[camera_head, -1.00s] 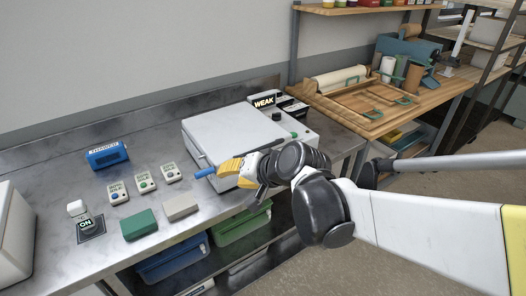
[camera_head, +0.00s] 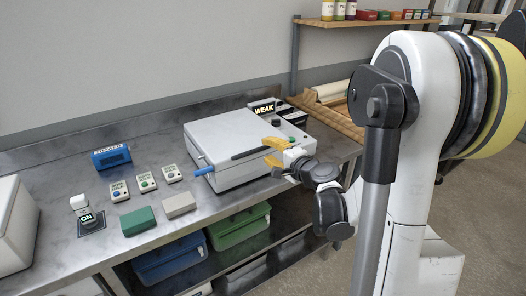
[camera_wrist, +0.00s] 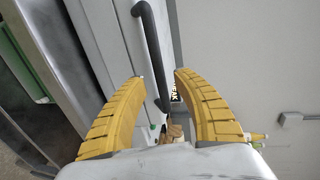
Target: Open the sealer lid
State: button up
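The sealer (camera_head: 218,171) is a white box on the steel bench, with its flat lid (camera_head: 225,129) down. A black bar handle (camera_head: 248,154) runs along the lid's front edge, and a blue lever (camera_head: 204,172) sticks out at its left front. My gripper (camera_head: 268,151) has yellow fingers and is at the right end of the handle. In the wrist view my gripper (camera_wrist: 160,76) is open, with the black handle (camera_wrist: 152,45) passing between the fingertips. I cannot tell whether either finger touches it.
A lit WEAK sign (camera_head: 263,108) stands behind the sealer. Small button boxes (camera_head: 147,181), a green block (camera_head: 138,221), a grey block (camera_head: 180,205) and an ON switch (camera_head: 88,219) lie to the left. Blue (camera_head: 170,258) and green bins (camera_head: 240,226) sit below the bench.

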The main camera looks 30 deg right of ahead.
jog(key=shift+x, duration=1.5)
grip_shut()
